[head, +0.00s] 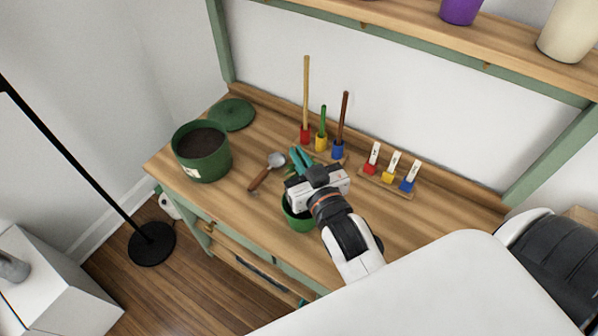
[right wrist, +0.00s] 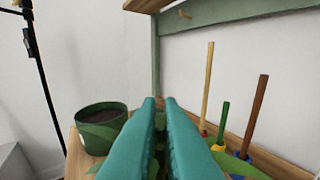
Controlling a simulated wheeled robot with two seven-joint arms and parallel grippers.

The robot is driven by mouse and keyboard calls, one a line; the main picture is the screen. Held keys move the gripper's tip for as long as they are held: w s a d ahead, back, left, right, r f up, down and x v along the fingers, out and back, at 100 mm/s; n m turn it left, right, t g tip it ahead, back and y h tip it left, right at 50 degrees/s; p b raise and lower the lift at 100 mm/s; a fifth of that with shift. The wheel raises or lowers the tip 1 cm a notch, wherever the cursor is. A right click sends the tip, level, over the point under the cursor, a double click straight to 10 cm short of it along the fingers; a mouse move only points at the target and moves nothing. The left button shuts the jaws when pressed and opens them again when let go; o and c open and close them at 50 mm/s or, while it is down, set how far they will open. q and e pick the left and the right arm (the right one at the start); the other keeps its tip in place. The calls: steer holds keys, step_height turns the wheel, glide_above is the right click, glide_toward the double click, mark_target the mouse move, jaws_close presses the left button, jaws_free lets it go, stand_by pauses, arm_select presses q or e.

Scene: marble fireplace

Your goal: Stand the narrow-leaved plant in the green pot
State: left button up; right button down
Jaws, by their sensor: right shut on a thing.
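A large green pot (head: 190,171) filled with dark soil stands at the left of the wooden bench; it also shows in the right wrist view (right wrist: 88,140). A small green pot (head: 299,222) is partly hidden beneath my right wrist. My right gripper (head: 301,158) has teal fingers, also seen in the right wrist view (right wrist: 160,103). It is shut on what looks like the narrow-leaved plant. Green leaf-like shapes (right wrist: 240,164) show beside the fingers, but most of the plant is hidden. My left gripper is not in view.
A trowel (head: 260,178) and a green round lid or saucer (head: 234,113) lie near the large pot. Upright sticks in coloured holders (head: 321,141) and a rack of white labels (head: 387,181) stand behind and right. A shelf (head: 400,20) overhangs the back.

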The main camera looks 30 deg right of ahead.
step_height(320, 180, down, 4)
steer(key=shift+w+r, duration=0.1)
steer(key=shift+r, duration=0.1)
steer(key=shift+f, duration=0.2)
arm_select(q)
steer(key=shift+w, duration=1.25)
arm_select(e)
steer(key=shift+f, duration=0.15)
steer(key=c, duration=1.6)
jaws_free()
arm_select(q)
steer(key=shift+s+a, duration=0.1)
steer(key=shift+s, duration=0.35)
